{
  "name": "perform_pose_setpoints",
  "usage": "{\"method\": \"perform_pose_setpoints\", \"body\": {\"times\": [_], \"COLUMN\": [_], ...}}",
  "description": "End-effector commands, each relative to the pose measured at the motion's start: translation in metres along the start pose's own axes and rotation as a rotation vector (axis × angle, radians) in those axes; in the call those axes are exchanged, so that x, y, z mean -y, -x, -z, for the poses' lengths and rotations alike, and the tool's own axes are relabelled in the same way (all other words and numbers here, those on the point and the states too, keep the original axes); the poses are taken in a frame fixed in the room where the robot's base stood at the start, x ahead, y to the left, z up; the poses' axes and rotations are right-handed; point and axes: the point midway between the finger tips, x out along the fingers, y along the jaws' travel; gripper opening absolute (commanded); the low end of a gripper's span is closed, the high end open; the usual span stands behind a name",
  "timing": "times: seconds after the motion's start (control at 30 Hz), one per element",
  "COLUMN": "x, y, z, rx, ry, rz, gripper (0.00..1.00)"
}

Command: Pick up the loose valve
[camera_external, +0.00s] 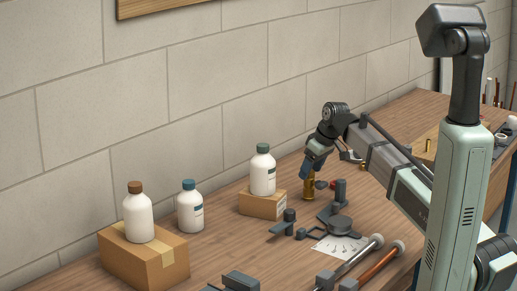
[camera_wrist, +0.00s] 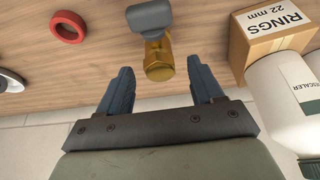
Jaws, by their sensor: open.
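A brass valve (camera_external: 309,186) stands on the wooden bench near the middle of the external view, directly below my gripper (camera_external: 308,170). In the wrist view the brass valve (camera_wrist: 158,62) shows just beyond and between the tips of my open gripper (camera_wrist: 159,72), with a gap on each side. A grey block-like part (camera_wrist: 148,18) lies at its far end; I cannot tell whether it belongs to the valve. The fingers hold nothing.
A carton marked RINGS 22 mm (camera_wrist: 268,28) with a white bottle (camera_external: 263,172) stands close by. A red ring (camera_wrist: 68,28) lies on the other side. Dark fixtures (camera_external: 340,192) and a white dial sheet (camera_external: 340,247) are nearby. The wall is behind.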

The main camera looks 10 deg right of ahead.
Motion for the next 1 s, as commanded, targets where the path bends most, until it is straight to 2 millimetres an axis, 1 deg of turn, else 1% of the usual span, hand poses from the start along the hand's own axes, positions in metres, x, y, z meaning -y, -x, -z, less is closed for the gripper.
{"method": "perform_pose_setpoints", "body": {"times": [0.03,0.23,0.33,0.53,1.0], "x": [0.0,0.0,0.0,0.0,0.0], "y": [-0.008,-0.031,-0.035,-0.035,-0.035], "z": [0.0,0.001,0.001,0.001,0.0], "rx": [0.002,0.002,0.0,0.0,0.0], "ry": [0.0,0.0,0.0,0.0,0.0], "rz": [0.001,0.001,0.0,0.0,0.0], "gripper": [0.66,0.66,0.66,0.66,0.21]}}
